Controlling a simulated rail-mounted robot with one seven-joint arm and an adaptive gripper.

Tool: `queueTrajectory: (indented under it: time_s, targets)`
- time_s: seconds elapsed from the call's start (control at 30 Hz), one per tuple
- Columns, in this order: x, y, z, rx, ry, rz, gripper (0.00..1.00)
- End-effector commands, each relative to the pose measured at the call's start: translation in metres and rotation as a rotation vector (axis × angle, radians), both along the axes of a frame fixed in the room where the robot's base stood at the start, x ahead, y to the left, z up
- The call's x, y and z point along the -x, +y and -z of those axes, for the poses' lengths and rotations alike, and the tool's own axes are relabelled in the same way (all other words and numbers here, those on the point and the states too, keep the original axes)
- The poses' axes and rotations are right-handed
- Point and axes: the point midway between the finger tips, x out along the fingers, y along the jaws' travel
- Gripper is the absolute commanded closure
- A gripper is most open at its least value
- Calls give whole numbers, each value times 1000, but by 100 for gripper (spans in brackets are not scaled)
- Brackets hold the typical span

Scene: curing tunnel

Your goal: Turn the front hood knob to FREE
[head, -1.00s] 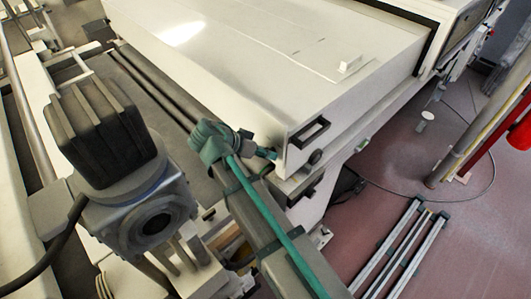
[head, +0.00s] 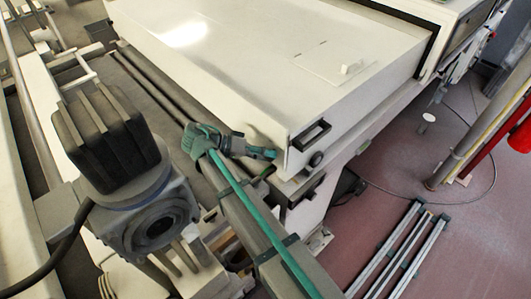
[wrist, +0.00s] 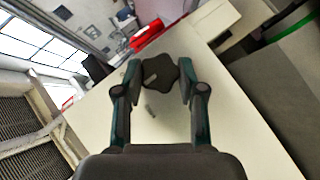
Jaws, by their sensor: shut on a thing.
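The dark, lobed front hood knob (wrist: 161,74) sits on a cream panel in the wrist view, with a short pale mark on its face. My gripper (wrist: 160,78) is shut on it, one finger on each side. In the head view my gripper (head: 272,154) is at the near left end of the large cream hood (head: 235,70), and the knob between its fingers is hidden there. A small dark mark (wrist: 151,111) shows on the panel near the knob; I cannot read it or any FREE label.
A motor with a gearbox (head: 150,215) stands close on the left. Metal rails (head: 400,245) lie on the reddish floor at right.

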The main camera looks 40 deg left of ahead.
Motion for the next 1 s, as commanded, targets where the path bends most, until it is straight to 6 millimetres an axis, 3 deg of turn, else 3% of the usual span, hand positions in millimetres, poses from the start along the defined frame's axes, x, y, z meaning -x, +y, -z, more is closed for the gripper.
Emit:
queueTrajectory:
  time_s: [0.4, 0.43, 0.57, 1.0]
  targets:
    - [0, 1, -1, 8, -1, -2, 96]
    - [0, 1, -1, 7, 0, -2, 57]
    - [0, 1, 0, 7, 0, -2, 36]
    - [0, 0, 0, 4, 0, 0, 35]
